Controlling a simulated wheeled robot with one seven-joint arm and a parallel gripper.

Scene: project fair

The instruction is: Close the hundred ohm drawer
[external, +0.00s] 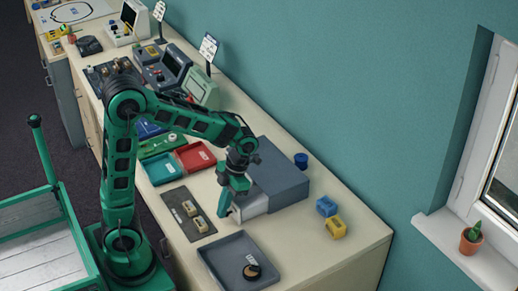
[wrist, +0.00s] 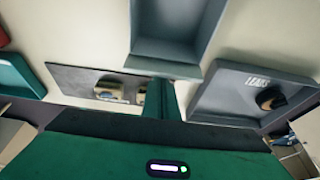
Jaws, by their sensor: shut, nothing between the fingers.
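A grey drawer cabinet (external: 278,172) stands on the bench against the teal wall. One drawer (external: 252,206) is pulled out towards the lower left; I cannot read a label on it. In the wrist view the open drawer (wrist: 178,42) shows from above, and it looks empty. My gripper (external: 227,209) is shut and empty, pointing down just in front of the drawer's outer end. In the wrist view my gripper (wrist: 160,98) is close to the drawer's front edge; I cannot tell whether they touch.
A grey tray (external: 214,256) marked LEADS, holding a dark round item, lies in front. A dark mat (external: 178,204) with small parts lies to the left. Red (external: 194,156) and teal (external: 160,168) trays lie behind it. Blue (external: 326,206) and yellow (external: 333,228) blocks stand right of the cabinet.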

